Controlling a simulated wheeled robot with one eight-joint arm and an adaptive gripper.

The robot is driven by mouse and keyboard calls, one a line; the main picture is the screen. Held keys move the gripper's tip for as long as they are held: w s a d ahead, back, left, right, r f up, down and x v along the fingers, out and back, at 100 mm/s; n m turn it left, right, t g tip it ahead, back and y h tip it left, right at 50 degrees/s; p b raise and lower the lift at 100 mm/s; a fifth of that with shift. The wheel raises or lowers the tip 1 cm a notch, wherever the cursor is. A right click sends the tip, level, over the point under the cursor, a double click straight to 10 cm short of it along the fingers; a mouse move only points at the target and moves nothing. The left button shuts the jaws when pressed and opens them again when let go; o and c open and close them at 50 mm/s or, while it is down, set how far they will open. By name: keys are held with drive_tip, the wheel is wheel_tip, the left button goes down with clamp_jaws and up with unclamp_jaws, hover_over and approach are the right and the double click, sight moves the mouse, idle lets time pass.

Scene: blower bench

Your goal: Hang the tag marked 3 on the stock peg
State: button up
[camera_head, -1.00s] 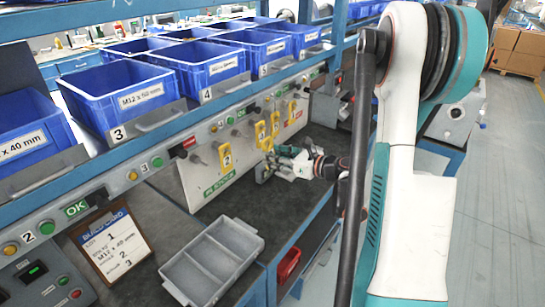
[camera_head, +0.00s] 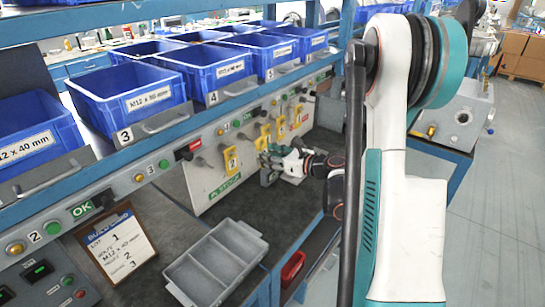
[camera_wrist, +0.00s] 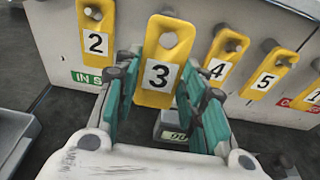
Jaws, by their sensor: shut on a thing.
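The yellow tag marked 3 (camera_wrist: 158,92) is between the green finger pads of my gripper (camera_wrist: 160,76) in the wrist view. My gripper is shut on it. A grey round peg end shows in the tag's upper hole; I cannot tell whether the tag's weight rests on it. In the head view my gripper (camera_head: 267,163) is low at the sloped panel (camera_head: 212,190), near the hanging tags. A green label (camera_wrist: 86,78) starting "IN S" is below the tag marked 2 (camera_wrist: 96,42). A bare dark peg (camera_head: 201,162) shows left of tag 2 in the head view.
Tags marked 4 (camera_wrist: 219,70) and 5 (camera_wrist: 265,81) hang close to the right of my gripper. A grey divided tray (camera_head: 215,262) and a build card (camera_head: 117,246) are on the bench at left. Blue bins (camera_head: 128,95) line the shelf above.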

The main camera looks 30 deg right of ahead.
drive_tip(key=shift+x, duration=2.4)
drive_tip(key=shift+w, duration=0.1)
drive_tip(key=o, duration=1.1)
drive_tip(key=shift+r, duration=0.1)
